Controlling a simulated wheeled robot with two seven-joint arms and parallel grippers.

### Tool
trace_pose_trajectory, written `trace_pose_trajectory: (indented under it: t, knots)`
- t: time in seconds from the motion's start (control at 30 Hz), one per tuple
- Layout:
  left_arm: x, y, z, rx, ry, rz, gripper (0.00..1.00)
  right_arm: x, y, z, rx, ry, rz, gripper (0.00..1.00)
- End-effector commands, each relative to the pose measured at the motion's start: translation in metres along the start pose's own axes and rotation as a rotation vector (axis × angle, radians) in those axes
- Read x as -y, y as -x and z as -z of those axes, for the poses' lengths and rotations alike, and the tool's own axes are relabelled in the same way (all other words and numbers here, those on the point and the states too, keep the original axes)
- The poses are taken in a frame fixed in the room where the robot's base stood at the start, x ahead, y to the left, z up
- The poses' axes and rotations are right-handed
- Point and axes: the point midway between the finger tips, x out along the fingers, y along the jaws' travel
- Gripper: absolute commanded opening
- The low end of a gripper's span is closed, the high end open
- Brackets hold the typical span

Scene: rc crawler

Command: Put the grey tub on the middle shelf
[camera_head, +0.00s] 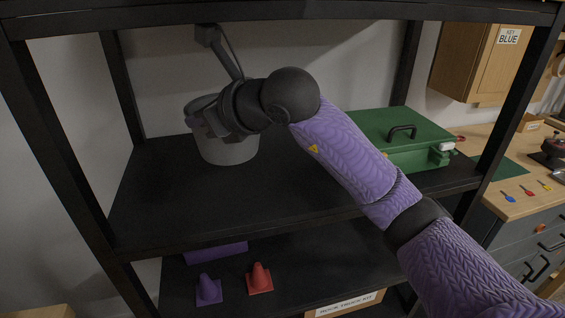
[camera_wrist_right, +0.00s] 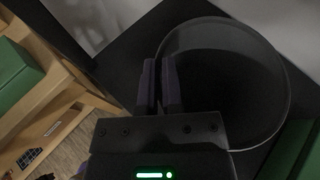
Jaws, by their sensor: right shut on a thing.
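The grey tub (camera_head: 228,152) is at the back left of the middle shelf (camera_head: 215,200), upright. It appears to rest on the shelf, but a small gap under it cannot be ruled out. My right gripper (camera_head: 205,122) is shut on the tub's rim. In the right wrist view the two fingers (camera_wrist_right: 160,85) pinch the wall of the round tub (camera_wrist_right: 235,85), and its dark inside looks empty. My right arm hides part of the tub's rim and right side. My left gripper is not in view.
A green case (camera_head: 385,135) with a black handle stands on the shelf's right side. Black posts (camera_head: 62,135) frame the shelf. The shelf's front middle is clear. Below are a purple cone (camera_head: 208,290), a red cone (camera_head: 259,278) and a labelled box (camera_head: 345,303). A workbench (camera_head: 520,200) is at right.

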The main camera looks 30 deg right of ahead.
Motion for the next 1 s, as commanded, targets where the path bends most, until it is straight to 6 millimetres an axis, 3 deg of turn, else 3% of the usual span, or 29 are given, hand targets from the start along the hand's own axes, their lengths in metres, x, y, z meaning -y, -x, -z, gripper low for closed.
trace_pose_trajectory:
  t: [0.07,0.23,0.57,0.87,1.0]
  knots:
    - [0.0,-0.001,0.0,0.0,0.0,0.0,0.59,0.001,-0.001,0.001,0.0,-0.003,0.006,0.0]
    - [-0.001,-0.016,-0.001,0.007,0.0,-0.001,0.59,-0.005,-0.017,0.042,-0.005,-0.004,0.003,0.0]
    - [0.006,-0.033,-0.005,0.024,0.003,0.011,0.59,-0.014,-0.037,0.091,-0.003,-0.003,0.002,0.0]
    - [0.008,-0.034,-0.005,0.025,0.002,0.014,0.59,-0.014,-0.038,0.093,0.001,-0.001,0.003,0.0]
    - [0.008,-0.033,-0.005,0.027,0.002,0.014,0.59,-0.014,-0.038,0.092,0.001,-0.001,0.003,0.32]
